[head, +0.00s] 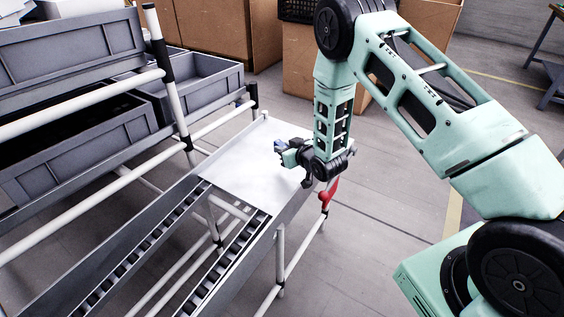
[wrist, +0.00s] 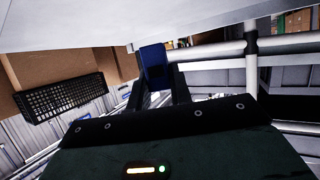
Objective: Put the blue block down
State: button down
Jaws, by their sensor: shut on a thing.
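The blue block (wrist: 154,64) is held between the dark fingers of my gripper (wrist: 160,84) in the wrist view. In the head view a small blue patch of the block (head: 280,146) shows at the tip of my gripper (head: 288,154), over the white tabletop (head: 237,175). My gripper is shut on the block near the table's right side. The white surface (wrist: 110,22) fills the top of the wrist view, close to the block. I cannot tell whether the block touches it.
A red tool (head: 327,195) hangs by the table's right edge, just below my wrist. Grey bins (head: 205,88) sit on a pipe rack at left. Roller rails (head: 215,268) run off the table's front. The visible white tabletop left of my gripper is clear. Cardboard boxes (head: 220,35) stand behind.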

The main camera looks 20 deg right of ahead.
aim_at(284, 170)
jog(key=shift+f, duration=2.6)
jog(key=shift+f+b, duration=0.25)
jog(key=shift+b, duration=0.1)
jog(key=c, duration=1.3)
grip_release()
jog(key=shift+r, duration=0.1)
